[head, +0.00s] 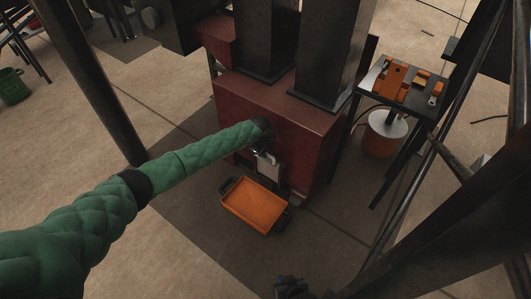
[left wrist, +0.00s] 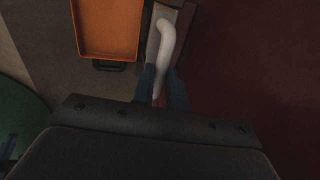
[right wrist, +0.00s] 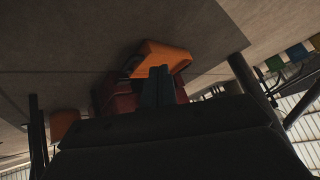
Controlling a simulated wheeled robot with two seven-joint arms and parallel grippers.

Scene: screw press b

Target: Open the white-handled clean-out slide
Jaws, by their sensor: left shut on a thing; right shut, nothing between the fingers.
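The white handle (left wrist: 165,38) of the clean-out slide shows in the left wrist view, curving down between my left fingers. My left gripper (left wrist: 163,82) is shut on it. In the head view my left gripper (head: 262,152) is at the front of the red press base (head: 290,125), just above a pale grey slide plate (head: 268,170). The gripper and arm hide much of the handle there. My right gripper (head: 291,287) is low at the bottom edge of the head view, away from the press. In the right wrist view its fingers (right wrist: 158,82) are together and empty.
An orange tray (head: 254,205) lies on the floor just in front of the slide. A small dark table (head: 404,93) with orange parts stands right of the press, with an orange bucket (head: 381,140) below. Dark posts frame the left (head: 88,75) and right.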

